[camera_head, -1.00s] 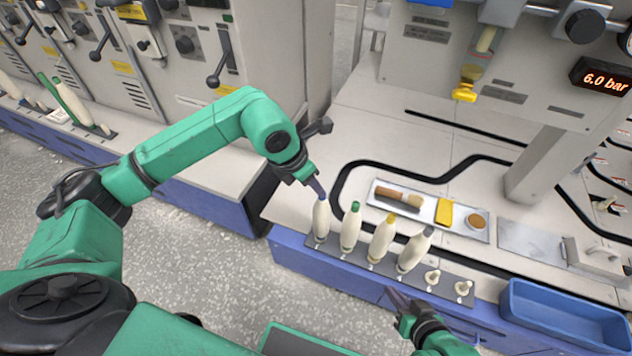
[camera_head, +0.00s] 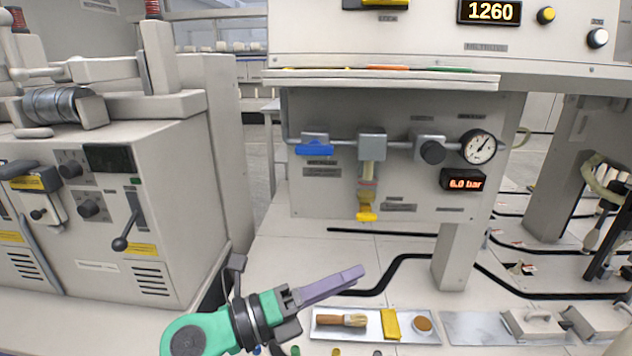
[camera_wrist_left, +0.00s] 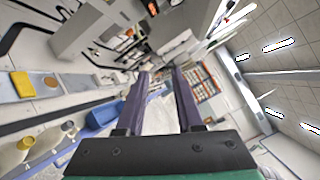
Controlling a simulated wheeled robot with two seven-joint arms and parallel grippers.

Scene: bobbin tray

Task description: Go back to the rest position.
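My left gripper (camera_head: 352,276) reaches in from the bottom left in the head view, held level and pointing right above the bench. In the left wrist view its two purple fingers (camera_wrist_left: 160,80) stand apart with nothing between them. The bobbins show only as coloured tops along the bottom edge of the head view, among them a green top (camera_head: 295,351). In the left wrist view pale bobbins (camera_wrist_left: 18,152) show at the lower left, apart from the fingers. My right gripper is in neither view.
A metal tray (camera_head: 355,335) holds a brush (camera_head: 342,320), a yellow block (camera_head: 390,323) and a round brown-topped item (camera_head: 423,324). A blue bin (camera_wrist_left: 103,113) shows in the left wrist view. A grey machine (camera_head: 150,230) stands left; a panel with a gauge (camera_head: 478,147) stands behind.

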